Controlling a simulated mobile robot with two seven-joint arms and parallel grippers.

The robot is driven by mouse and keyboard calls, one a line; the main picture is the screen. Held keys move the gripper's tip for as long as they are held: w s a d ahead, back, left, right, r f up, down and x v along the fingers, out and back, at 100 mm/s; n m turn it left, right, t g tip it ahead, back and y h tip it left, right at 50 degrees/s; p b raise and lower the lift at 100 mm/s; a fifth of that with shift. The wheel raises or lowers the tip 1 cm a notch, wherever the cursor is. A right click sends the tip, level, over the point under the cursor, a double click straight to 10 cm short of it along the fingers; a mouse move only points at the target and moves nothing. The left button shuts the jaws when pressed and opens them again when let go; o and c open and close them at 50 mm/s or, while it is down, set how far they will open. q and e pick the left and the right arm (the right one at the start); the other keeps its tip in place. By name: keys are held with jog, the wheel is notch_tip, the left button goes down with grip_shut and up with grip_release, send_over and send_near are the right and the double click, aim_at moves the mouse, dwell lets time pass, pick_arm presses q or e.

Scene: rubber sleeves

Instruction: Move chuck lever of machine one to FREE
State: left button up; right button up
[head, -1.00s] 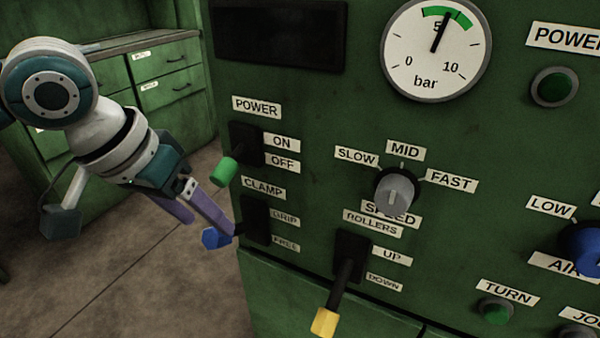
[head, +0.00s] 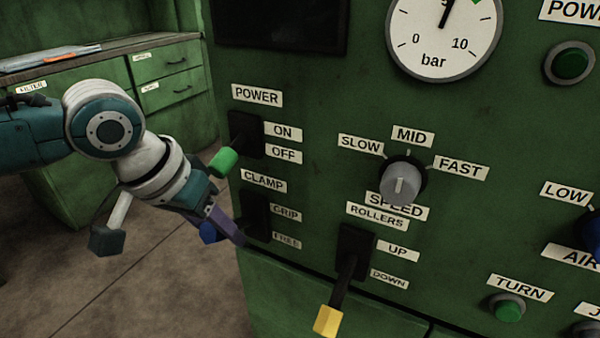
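The panel has a lever with a blue knob (head: 208,232) under the CLAMP label (head: 264,181); I see no label reading "chuck". Its slot (head: 254,215) is beside the labels GRIP (head: 286,213) and FREE (head: 287,240). The lever sticks out from the panel to the left; its shaft is mostly hidden, so its exact setting is unclear. My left gripper (head: 228,228) is at this lever, with one purple finger crossing in front of the shaft and beside the knob. The other finger is hidden, and contact is unclear. My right gripper is out of view.
The green-knobbed POWER lever (head: 223,161) is just above my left gripper. The yellow-knobbed ROLLERS lever (head: 328,320) is to the lower right. The grey SPEED dial (head: 402,184) and pressure gauge (head: 444,35) are further right. Cabinets (head: 165,85) stand behind my arm.

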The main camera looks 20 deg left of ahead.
pick_arm(q)
grip_shut()
dwell(0.9)
